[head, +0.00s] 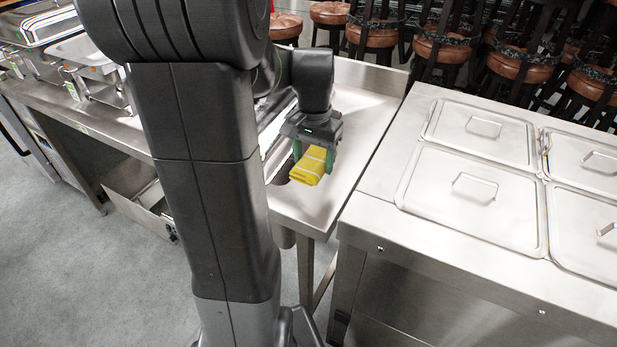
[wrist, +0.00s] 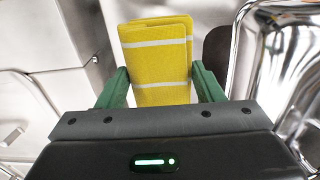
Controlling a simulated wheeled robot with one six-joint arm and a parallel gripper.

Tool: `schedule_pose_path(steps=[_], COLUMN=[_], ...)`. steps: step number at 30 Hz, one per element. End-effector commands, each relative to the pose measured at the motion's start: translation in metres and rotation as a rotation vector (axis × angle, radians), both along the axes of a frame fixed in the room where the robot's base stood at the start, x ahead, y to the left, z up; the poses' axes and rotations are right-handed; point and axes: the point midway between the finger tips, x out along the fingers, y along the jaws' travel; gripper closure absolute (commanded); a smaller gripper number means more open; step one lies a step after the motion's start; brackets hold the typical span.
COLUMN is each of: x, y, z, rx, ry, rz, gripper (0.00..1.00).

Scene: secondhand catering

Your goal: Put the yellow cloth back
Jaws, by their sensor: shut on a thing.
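The yellow cloth (head: 309,166) is folded, with white stripes. My gripper (head: 314,160) is shut on it, with a green finger on each side. In the head view the cloth hangs over the steel counter (head: 345,150), near the sink edge; whether it touches the steel I cannot tell. In the wrist view the cloth (wrist: 158,62) sticks out beyond the green fingers (wrist: 160,88). My arm hides part of the counter and sink in the head view.
A steel unit with several lidded pans (head: 470,195) stands at the right, past a narrow gap. Several brown stools (head: 375,35) stand behind. Steel chafing dishes (head: 40,28) sit on the left counter. An open drawer (head: 140,195) juts out below it.

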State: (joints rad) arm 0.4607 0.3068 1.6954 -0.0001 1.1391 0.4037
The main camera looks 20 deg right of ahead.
Motion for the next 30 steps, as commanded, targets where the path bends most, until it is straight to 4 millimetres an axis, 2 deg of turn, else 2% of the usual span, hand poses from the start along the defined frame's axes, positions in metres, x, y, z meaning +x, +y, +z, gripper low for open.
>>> schedule_pose_path(steps=[3, 15, 29, 30], x=[-0.001, 0.000, 0.000, 0.000], y=[0.000, 0.000, 0.000, 0.000], z=[-0.024, -0.072, -0.082, -0.081], rx=[0.003, 0.002, 0.001, 0.000], ry=[0.005, 0.003, 0.001, 0.000], rz=[0.000, 0.000, 0.000, 0.000], gripper=[0.64, 0.64, 0.64, 0.31])
